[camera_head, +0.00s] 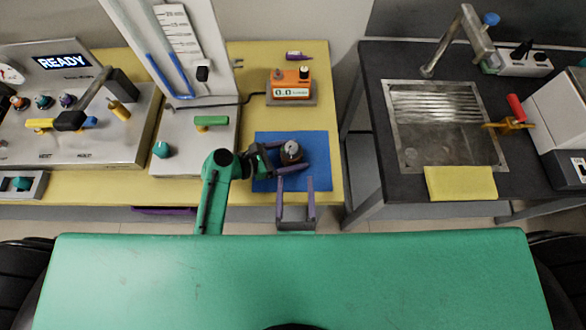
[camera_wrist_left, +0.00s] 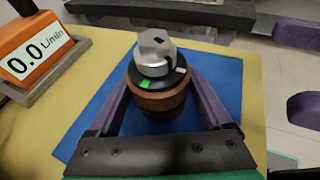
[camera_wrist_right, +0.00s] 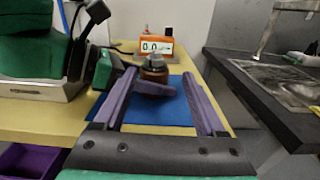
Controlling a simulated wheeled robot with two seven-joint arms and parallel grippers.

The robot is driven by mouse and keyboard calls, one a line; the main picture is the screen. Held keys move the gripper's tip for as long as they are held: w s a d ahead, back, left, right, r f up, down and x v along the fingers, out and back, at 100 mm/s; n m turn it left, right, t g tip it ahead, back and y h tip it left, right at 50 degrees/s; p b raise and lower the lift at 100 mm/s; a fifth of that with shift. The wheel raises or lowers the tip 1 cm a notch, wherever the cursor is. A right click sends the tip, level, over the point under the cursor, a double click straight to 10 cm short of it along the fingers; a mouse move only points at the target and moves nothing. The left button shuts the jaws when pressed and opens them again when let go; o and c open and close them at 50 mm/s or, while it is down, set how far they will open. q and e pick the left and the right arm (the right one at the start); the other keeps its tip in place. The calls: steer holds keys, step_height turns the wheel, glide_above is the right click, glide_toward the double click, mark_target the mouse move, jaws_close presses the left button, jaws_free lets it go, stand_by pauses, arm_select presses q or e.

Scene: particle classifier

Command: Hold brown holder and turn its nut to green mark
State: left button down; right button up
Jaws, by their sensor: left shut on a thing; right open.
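The brown holder (camera_wrist_left: 157,98) stands upright on the blue mat (camera_wrist_left: 218,82), with a black collar and a grey metal nut (camera_wrist_left: 154,52) on top. A green mark (camera_wrist_left: 145,84) and a small white mark (camera_wrist_left: 180,69) show on the collar in the left wrist view. The holder also shows in the head view (camera_head: 291,158). My left gripper (camera_head: 279,157) is shut on the holder, one purple finger on each side. My right gripper (camera_head: 296,184) is open and empty, nearer to me than the holder, its fingers pointing toward it.
An orange flow meter (camera_head: 291,84) reading 0.0 stands behind the mat. A steel panel with a green handle (camera_head: 211,121) is to the left. A gap separates this yellow table (camera_head: 325,110) from the dark sink bench (camera_head: 376,120) at right.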

steer(key=w+d+m+g+h, duration=0.1)
steer(key=w+d+m+h, duration=0.1)
steer(key=w+d, duration=0.2)
steer(key=w+d+f+m+g+h, duration=0.1)
steer(key=w+d+m+g+h, duration=0.1)
steer(key=w+d+m, duration=0.1)
steer(key=w+d+f+m+g+h, duration=0.1)
steer(key=w+d+m+g+h, duration=0.1)
steer(key=w+d, duration=0.3)
steer(key=shift+w+d+f+m, duration=0.1)
steer(key=shift+w+d+m, duration=0.1)
steer(key=shift+w+m, duration=0.5)
steer(key=w+d+f+m+g, duration=0.1)
steer(key=w+d+m+g, duration=0.3)
steer(key=w+g, duration=0.2)
steer(key=n+g+y, duration=0.1)
steer(key=g+y, duration=0.8)
steer(key=y, duration=0.1)
glide_toward(292, 144)
steer(key=x, duration=0.9)
steer(key=shift+r, duration=0.1)
jaws_close()
